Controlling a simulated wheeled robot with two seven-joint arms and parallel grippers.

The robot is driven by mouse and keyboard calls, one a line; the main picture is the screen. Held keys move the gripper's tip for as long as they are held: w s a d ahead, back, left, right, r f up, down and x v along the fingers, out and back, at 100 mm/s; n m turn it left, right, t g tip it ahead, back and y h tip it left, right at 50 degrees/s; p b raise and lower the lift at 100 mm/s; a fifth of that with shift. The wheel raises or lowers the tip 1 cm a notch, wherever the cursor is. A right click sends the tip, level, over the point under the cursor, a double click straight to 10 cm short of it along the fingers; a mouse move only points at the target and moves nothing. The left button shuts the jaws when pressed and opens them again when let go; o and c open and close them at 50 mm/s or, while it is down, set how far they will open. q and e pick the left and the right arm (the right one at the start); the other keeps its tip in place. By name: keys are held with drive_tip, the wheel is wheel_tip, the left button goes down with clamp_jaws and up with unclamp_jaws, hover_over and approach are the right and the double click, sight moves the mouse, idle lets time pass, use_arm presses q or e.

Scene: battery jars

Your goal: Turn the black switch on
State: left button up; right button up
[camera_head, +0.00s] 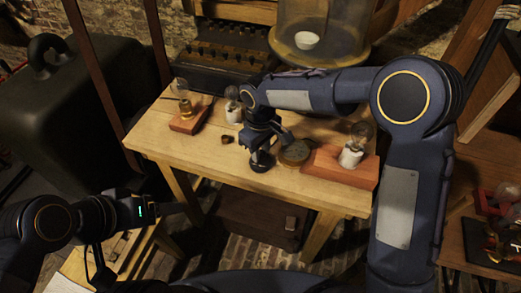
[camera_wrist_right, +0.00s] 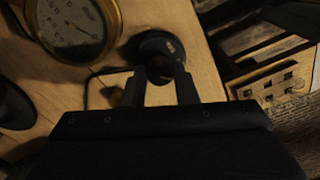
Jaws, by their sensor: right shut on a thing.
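The black switch (camera_head: 261,162) sits near the front edge of the wooden table, with a round dark base. In the right wrist view the black switch (camera_wrist_right: 152,42) has its knob between my fingertips. My right gripper (camera_head: 265,146) reaches down over it from above; in the wrist view its two fingers (camera_wrist_right: 160,76) are closed on the knob. The arm partly hides the switch in the head view. My left gripper (camera_head: 180,208) is at the lower left, in front of the table and away from the switch; its finger gap is unclear.
A round brass gauge (camera_head: 296,153) lies just right of the switch. Bulbs stand on a red block at left (camera_head: 190,121) and right (camera_head: 340,167). A small brass piece (camera_head: 228,140) lies left of the switch. A dark box with knobs (camera_head: 222,55) stands behind.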

sight(261, 152)
drive_tip(key=shift+m, duration=0.3)
drive_tip(key=o, duration=1)
wheel_tip(261, 152, up, 8)
drive_tip(key=shift+f, duration=0.1)
drive_tip(key=shift+d, duration=0.1)
idle(0.4)
